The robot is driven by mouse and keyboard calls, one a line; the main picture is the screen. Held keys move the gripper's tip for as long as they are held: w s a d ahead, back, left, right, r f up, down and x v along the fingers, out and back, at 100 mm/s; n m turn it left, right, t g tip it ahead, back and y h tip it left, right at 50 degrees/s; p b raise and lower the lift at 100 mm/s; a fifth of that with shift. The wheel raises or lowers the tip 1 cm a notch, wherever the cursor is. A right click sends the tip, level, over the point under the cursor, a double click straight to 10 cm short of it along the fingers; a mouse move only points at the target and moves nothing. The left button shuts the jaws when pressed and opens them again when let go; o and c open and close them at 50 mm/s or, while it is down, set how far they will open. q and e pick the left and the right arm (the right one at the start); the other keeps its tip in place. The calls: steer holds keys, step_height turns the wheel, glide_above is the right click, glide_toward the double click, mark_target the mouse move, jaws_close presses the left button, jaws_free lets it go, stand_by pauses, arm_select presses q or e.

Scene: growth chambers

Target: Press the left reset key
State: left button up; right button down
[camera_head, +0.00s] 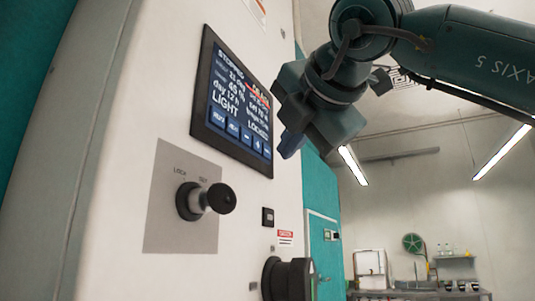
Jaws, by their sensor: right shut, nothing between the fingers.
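A dark control screen (236,98) is set in the white chamber front at the upper middle, seen at a steep slant. The key labels are too small to read surely. I cannot tell which is the left reset key. My right gripper (289,146) comes in from the upper right, shut and empty, its blue tip just right of the screen's lower right corner. I cannot tell whether it touches anything. My left gripper is out of view.
Below the screen, a black knob (221,198) sticks out from a grey plate (164,211) marked "LOCK". A small black switch (268,217) and a big black round handle (289,279) are to its lower right. A bench (420,293) stands far back right.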

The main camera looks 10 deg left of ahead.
arm_select(q)
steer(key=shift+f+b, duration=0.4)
steer(key=shift+b, duration=0.15)
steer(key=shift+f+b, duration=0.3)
steer(key=shift+b, duration=0.45)
arm_select(e)
steer(key=d, duration=0.1)
steer(key=s+d, duration=0.1)
steer(key=d, duration=0.2)
steer(key=shift+s+d, duration=0.3)
steer(key=shift+d, duration=0.1)
